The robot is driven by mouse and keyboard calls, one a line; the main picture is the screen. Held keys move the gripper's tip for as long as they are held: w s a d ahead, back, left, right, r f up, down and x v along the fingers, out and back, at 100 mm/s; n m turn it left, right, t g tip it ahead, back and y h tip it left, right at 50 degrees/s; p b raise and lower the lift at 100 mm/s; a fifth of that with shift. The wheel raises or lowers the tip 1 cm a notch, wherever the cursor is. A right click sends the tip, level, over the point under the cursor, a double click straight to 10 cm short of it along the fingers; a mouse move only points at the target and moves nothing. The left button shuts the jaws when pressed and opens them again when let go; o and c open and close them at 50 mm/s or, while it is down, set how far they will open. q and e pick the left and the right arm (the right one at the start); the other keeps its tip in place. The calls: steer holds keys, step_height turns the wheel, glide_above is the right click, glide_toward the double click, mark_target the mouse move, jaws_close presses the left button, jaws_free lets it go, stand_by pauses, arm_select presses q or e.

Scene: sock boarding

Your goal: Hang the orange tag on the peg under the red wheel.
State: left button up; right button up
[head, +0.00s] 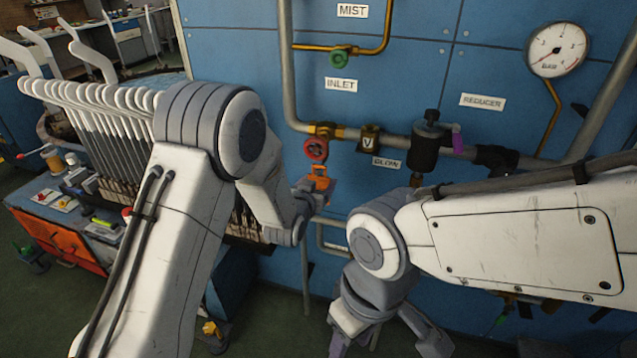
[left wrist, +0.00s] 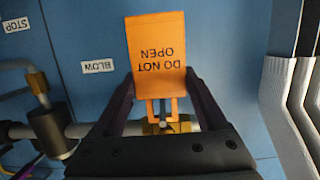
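The orange tag (head: 320,179) is at my left gripper (head: 308,192), just below the red wheel (head: 316,149) on the pipe. In the left wrist view the tag (left wrist: 156,60) reads "DO NOT OPEN" upside down. Its sides are between the two dark fingers of the left gripper (left wrist: 160,85), which appear to touch its edges. An orange loop sits at the tag's lower end there, with a brass part behind it. My right gripper (head: 388,325) hangs low with fingers apart and empty.
The blue panel (head: 240,60) carries grey pipes, a green wheel (head: 338,59), a round gauge (head: 557,50) and a dark reducer (head: 425,148) with a purple piece (head: 457,140).

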arm_select(q)
steer(key=o, duration=0.3)
steer(key=shift+s, duration=0.1)
steer(key=s+a+r+m+g+y+p, duration=0.1)
steer(key=s+r+g+p, duration=0.2)
steer(key=s, duration=1.1)
steer(key=s+a+r+m+g+y+p, duration=0.1)
steer(key=s+r+g+p, duration=0.3)
steer(key=s, duration=0.9)
steer(key=s+a+r+m+g+y+p, duration=0.1)
steer(key=s+a+r+g+p, duration=0.2)
steer(key=s+r+g, duration=0.4)
steer(key=s+r+p, duration=0.1)
steer(key=s, duration=0.6)
steer(key=shift+s+a+m+y, duration=0.25)
steer(key=shift+s+m+y, duration=0.05)
steer(key=shift+s, duration=0.05)
steer(key=shift+r, duration=0.1)
